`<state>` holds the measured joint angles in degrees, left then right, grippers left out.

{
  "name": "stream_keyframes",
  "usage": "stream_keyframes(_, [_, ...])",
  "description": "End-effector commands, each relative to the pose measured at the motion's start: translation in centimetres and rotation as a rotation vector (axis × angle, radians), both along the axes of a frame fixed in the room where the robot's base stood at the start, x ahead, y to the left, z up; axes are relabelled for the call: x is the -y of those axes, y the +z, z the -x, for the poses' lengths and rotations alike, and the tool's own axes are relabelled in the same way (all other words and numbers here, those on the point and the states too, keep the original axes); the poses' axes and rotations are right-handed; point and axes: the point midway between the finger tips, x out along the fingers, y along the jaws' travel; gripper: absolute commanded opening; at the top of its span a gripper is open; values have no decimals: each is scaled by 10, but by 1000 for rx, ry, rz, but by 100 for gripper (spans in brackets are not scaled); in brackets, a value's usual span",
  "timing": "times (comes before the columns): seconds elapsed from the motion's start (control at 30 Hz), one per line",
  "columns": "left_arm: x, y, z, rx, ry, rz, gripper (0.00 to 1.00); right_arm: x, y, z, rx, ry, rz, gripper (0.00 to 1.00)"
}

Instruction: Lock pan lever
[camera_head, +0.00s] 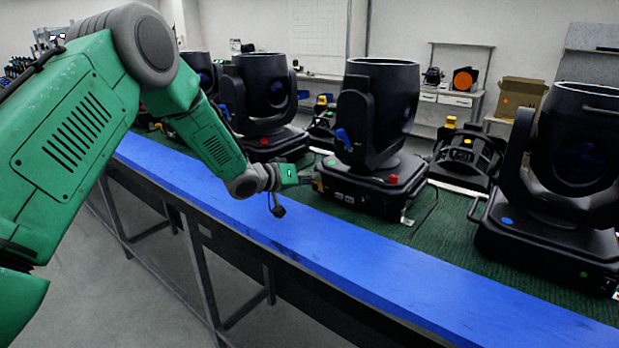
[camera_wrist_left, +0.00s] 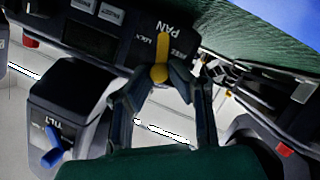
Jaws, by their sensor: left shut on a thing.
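A black moving-head par can (camera_head: 375,110) stands on a boxy base (camera_head: 365,188) on the table. My left gripper (camera_head: 312,178) is at the left side of this base. The wrist view shows the base upside down, with a yellow pan lever (camera_wrist_left: 162,48) beside the word PAN. My left gripper (camera_wrist_left: 164,82) is shut on the lever's round end, a finger on each side. The lever's bar points up in that picture, between a label on its left and another on its right; I cannot tell its exact setting. My right gripper is not in view.
A blue tilt lever (camera_wrist_left: 55,148) shows at the lower left in the wrist view. More par cans stand left (camera_head: 265,95) and right (camera_head: 570,160). A blue strip (camera_head: 330,250) runs clear along the table's front edge.

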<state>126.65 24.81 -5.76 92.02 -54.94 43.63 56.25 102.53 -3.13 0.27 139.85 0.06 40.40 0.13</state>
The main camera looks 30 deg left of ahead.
Motion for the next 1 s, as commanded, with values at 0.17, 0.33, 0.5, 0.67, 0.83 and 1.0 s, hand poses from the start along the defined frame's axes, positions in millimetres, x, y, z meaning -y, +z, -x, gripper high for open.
stream_keyframes(0.17, [7,-2,2,4,-2,-169,0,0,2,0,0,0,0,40])
stream_keyframes(0.33, [13,-3,3,15,-2,-330,0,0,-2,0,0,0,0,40])
stream_keyframes(0.5, [19,-5,4,26,-2,-484,0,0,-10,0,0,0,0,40])
stream_keyframes(0.67, [24,-6,4,35,-2,-609,0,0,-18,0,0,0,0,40])
stream_keyframes(0.83, [27,-8,5,43,-4,-711,0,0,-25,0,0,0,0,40])
stream_keyframes(1.0, [29,-8,5,49,-2,-777,0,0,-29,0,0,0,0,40])
